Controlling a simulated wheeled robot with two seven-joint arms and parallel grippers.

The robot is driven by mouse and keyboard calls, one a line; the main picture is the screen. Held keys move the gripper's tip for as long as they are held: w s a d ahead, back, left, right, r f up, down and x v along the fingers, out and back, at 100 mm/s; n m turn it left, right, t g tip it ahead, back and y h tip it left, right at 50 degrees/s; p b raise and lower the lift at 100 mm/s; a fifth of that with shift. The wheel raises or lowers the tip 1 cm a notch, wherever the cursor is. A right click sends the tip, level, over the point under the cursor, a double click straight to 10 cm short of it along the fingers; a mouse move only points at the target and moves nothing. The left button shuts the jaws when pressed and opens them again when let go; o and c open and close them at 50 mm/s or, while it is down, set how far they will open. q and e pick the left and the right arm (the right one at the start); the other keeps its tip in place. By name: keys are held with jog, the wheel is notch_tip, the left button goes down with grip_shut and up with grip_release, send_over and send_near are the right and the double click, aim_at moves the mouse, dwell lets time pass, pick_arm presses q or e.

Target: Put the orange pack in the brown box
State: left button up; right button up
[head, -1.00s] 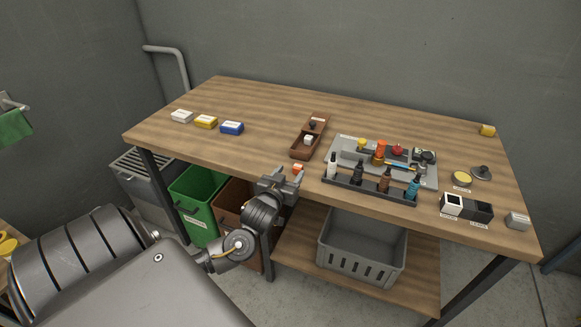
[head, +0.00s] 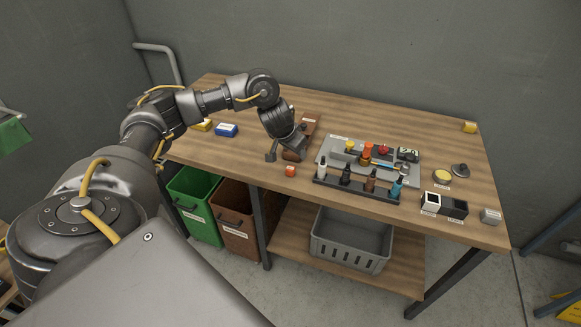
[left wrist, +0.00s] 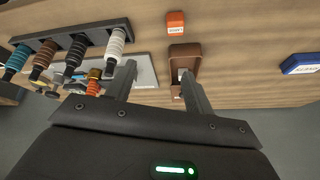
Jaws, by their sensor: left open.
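The small orange pack (head: 290,171) lies on the table near its front edge, and it also shows in the left wrist view (left wrist: 176,23). The small brown box (head: 309,128) is just behind it, partly hidden by my left gripper in the head view. In the left wrist view the brown box (left wrist: 184,50) lies near one finger, with something pale partly visible in it. My left gripper (head: 287,156) is open and empty, above the table by the brown box. The pack is apart from the fingers. My right gripper is not in view.
A blue pack (head: 226,130) and a yellow pack (head: 202,125) lie to the left. Green (head: 195,205) and brown (head: 238,222) bins stand below the table.

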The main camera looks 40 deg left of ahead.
pick_arm(q)
jog(key=n, duration=0.1)
jog(key=s+a+n, duration=0.1)
jog(key=s+f+n+g, duration=0.1)
jog(key=n, duration=0.1)
jog(key=shift+s+a+y, duration=0.15)
jog(key=shift+a+y, duration=0.1)
jog(key=shift+y, duration=0.15)
jog(key=b, duration=0.3)
send_over(290, 168)
jog(key=s, duration=0.2)
jog(key=shift+d+f, duration=0.15)
jog(key=shift+f, duration=1.3)
jog(key=shift+d+f, duration=0.15)
jog(key=shift+f, duration=1.3)
jog(key=x, duration=0.4)
jog(key=shift+w+f+b, duration=0.1)
jog(key=shift+f+b, duration=0.2)
jog(key=shift+f, duration=0.05)
jog(key=c, duration=1.1)
jog(key=shift+r, duration=0.1)
jog(key=shift+c, duration=0.2)
